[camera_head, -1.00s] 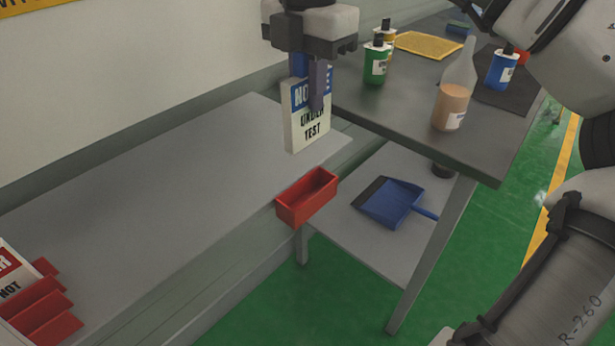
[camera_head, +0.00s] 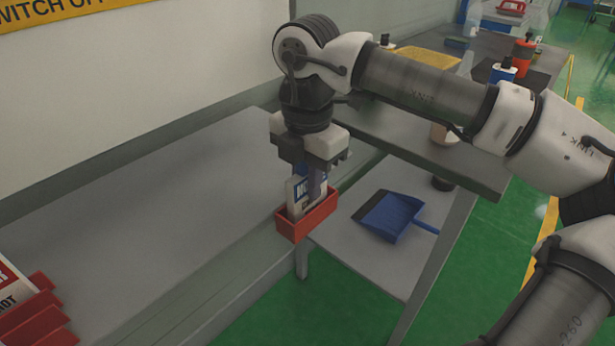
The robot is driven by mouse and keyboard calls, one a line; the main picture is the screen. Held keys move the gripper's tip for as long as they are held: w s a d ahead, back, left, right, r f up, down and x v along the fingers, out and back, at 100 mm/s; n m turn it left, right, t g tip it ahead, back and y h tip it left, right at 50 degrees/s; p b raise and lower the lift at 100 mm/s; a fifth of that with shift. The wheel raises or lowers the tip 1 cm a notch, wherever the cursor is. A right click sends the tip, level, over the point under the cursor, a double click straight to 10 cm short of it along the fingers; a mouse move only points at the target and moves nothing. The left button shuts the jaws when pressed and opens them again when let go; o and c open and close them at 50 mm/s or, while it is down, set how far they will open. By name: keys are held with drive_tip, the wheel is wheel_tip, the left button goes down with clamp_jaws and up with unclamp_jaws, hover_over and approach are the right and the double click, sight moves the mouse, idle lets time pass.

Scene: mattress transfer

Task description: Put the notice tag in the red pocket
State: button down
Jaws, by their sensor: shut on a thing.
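The notice tag (camera_head: 294,194) is a white plate with a blue band at its top. My gripper (camera_head: 313,188) points down and is shut on the tag's upper part. The red pocket (camera_head: 293,229) is an open-topped box on the front edge of the grey bench at its right end. The tag stands about upright with its lower part inside the pocket, hidden by the pocket's front wall. I cannot tell whether the tag touches the pocket's floor.
Several red holders (camera_head: 37,318) with another sign stand at the lower left. The grey bench top (camera_head: 150,200) between is clear. A darker table (camera_head: 430,155) with bottles stands behind my arm. A blue dustpan (camera_head: 390,215) lies on its lower shelf.

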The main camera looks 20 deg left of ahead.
drive_tip(key=shift+f, duration=0.15)
drive_tip(key=c, duration=1.4)
unclamp_jaws()
drive_tip(key=shift+o, duration=0.2)
wheel_tip(320, 180, up, 12)
drive_tip(key=shift+r, duration=0.2)
